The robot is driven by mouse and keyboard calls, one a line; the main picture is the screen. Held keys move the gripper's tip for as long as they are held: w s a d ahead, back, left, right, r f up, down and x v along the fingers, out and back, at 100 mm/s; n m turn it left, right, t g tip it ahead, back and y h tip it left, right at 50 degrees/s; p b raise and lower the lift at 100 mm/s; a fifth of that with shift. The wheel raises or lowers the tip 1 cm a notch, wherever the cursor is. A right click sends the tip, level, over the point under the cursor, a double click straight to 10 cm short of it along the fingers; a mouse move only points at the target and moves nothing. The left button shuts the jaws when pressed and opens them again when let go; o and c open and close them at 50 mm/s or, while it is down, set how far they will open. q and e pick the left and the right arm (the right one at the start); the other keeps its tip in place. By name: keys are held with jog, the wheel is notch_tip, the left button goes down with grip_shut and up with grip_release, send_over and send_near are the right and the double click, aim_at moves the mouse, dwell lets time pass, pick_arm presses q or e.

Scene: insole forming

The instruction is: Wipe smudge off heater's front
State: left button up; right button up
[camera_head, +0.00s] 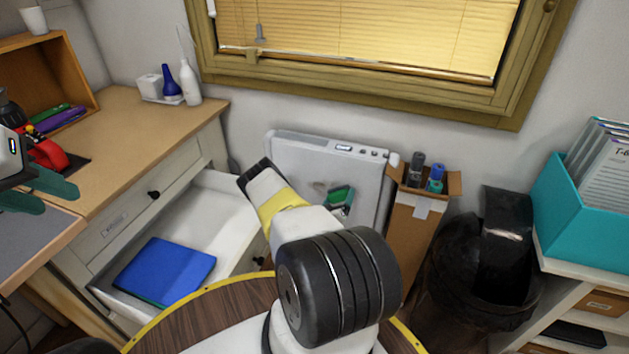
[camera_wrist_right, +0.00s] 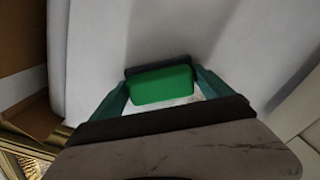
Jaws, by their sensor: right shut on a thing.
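The white heater (camera_head: 290,158) stands against the wall below the window, with a small display on its top edge. A faint grey smudge (camera_head: 320,186) shows on its front, partly covered. My right gripper (camera_wrist_right: 160,88) is shut on a green block with a dark edge (camera_wrist_right: 162,86), its teal fingers on the two ends. The block (camera_head: 342,196) also shows in the head view against or very near the heater's front; contact cannot be told. My right arm hides part of the heater. My left gripper (camera_head: 55,196) is at the left edge, its teal fingers apart and empty.
An open drawer (camera_head: 215,205) with a blue folder (camera_head: 168,268) lies left of the heater. A cardboard box (camera_head: 408,235) with several cylinders stands close on its right, then a black bin (camera_head: 480,260). A round wooden top (camera_head: 215,318) is in front.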

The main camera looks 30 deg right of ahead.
aim_at(329, 197)
jog(key=shift+w+a, duration=1.2)
jog(key=shift+w, duration=0.2)
jog(key=shift+w+a+r, duration=0.1)
jog(key=shift+w+a, duration=0.75)
jog(key=shift+w, duration=0.25)
jog(key=shift+w+a+r, duration=0.1)
jog(key=shift+w+a, duration=0.75)
jog(key=shift+w, duration=0.25)
jog(key=shift+w+a+f, duration=0.15)
jog(key=shift+w+a, duration=1.7)
jog(key=shift+w+d+r, duration=0.1)
jog(key=shift+r, duration=0.75)
jog(key=shift+s+d, duration=1.4)
jog(key=shift+s, duration=0.15)
jog(key=shift+s+d, duration=1.35)
jog(key=shift+s, duration=0.2)
jog(key=shift+s+d, duration=1)
jog(key=shift+s, duration=0.3)
jog(key=shift+s+d, duration=0.95)
jog(key=shift+s, duration=0.35)
